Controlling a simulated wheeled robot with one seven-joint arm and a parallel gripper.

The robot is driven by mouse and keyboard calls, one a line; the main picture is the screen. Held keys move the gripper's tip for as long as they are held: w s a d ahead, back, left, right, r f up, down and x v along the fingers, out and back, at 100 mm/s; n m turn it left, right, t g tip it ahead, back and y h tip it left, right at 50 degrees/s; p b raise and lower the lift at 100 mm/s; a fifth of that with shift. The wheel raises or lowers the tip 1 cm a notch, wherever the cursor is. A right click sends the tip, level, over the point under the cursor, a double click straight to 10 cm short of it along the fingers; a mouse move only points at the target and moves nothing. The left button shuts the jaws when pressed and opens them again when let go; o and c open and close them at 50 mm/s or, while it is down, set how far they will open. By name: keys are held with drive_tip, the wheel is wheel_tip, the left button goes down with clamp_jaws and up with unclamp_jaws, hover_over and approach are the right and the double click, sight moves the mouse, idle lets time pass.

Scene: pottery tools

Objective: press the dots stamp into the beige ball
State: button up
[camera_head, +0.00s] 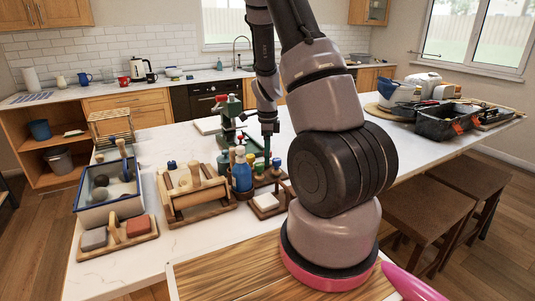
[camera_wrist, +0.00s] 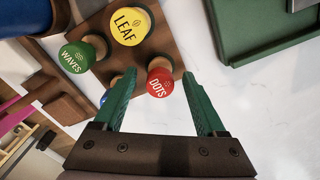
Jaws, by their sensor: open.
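The dots stamp (camera_wrist: 160,83) has a red, labelled top and stands at the corner of a brown wooden holder (camera_wrist: 160,50) in the wrist view. My gripper (camera_wrist: 160,76) is open, with its green fingers on either side of the red top in the picture. I cannot tell whether they touch it. In the head view my gripper (camera_head: 267,154) points down over the stamp area. A blue-rimmed tray (camera_head: 82,200) at the left holds a few balls. One pale ball (camera_head: 99,194) may be the beige one; its colour is unclear.
The yellow leaf stamp (camera_wrist: 130,26) and green waves stamp (camera_wrist: 76,57) stand close to the dots stamp. A green object (camera_wrist: 235,35) lies at upper right. In the head view, a blue bottle (camera_head: 242,174) and wooden roller stand (camera_head: 196,194) sit between tray and gripper.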

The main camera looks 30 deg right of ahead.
drive_tip(key=s+a+r+n+t+y, duration=0.1)
drive_tip(key=a+r+n, duration=0.1)
drive_tip(key=r, duration=0.7)
drive_tip(key=s+a+r+n+t, duration=0.1)
drive_tip(key=s+a+r+n, duration=0.1)
drive_tip(key=r, duration=0.8)
drive_tip(key=s+a+r+n+t+y, duration=0.1)
drive_tip(key=s+a+r+n+t, duration=0.4)
drive_tip(key=s+a+r+n, duration=0.4)
drive_tip(key=s+r+n, duration=0.6)
drive_tip(key=s, duration=0.1)
drive_tip(key=shift+s+a+r+n, duration=0.2)
drive_tip(key=shift+s+r+n, duration=0.05)
drive_tip(key=shift+s+n, duration=0.15)
